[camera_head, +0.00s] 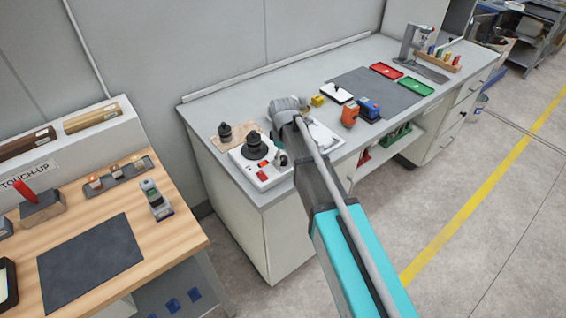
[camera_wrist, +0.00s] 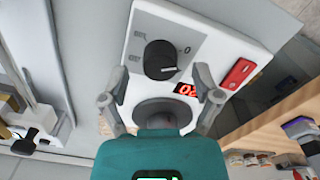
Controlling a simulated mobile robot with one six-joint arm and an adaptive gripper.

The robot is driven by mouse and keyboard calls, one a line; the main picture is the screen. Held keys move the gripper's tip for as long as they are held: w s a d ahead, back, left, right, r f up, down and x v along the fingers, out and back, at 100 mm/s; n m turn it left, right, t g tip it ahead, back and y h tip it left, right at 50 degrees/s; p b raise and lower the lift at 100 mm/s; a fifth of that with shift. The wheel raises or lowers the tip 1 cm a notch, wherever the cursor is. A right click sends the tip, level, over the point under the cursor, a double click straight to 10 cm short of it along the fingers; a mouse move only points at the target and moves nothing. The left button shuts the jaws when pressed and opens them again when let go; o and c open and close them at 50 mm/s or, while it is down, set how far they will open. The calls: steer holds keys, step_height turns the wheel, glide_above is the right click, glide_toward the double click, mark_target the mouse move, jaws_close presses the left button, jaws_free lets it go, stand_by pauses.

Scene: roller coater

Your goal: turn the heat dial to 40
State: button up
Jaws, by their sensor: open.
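The heat dial (camera_wrist: 161,60) is a round black knob on a white unit (camera_wrist: 210,25) in the wrist view. Its pale pointer line points roughly right, just below a printed 0. A red digit display (camera_wrist: 186,90) is partly hidden by my right finger, so its full reading is unclear. A red switch (camera_wrist: 238,73) is to the right. My gripper (camera_wrist: 155,88) is open and empty, apart from the dial, with its fingers on either side of a grey round part (camera_wrist: 158,113). The white unit also shows in the head view (camera_head: 247,170); my gripper is hard to make out there.
A black stepped piece (camera_head: 225,132) stands on a wooden board beside the unit. An orange item (camera_head: 350,115), a blue item (camera_head: 369,107), and red (camera_head: 384,70) and green (camera_head: 416,87) trays are farther along the grey bench. A wooden touch-up table (camera_head: 165,235) is at left.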

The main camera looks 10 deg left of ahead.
steer(key=shift+f+b, duration=0.4)
steer(key=shift+f, duration=0.3)
steer(key=shift+c, duration=0.2)
jaws_close()
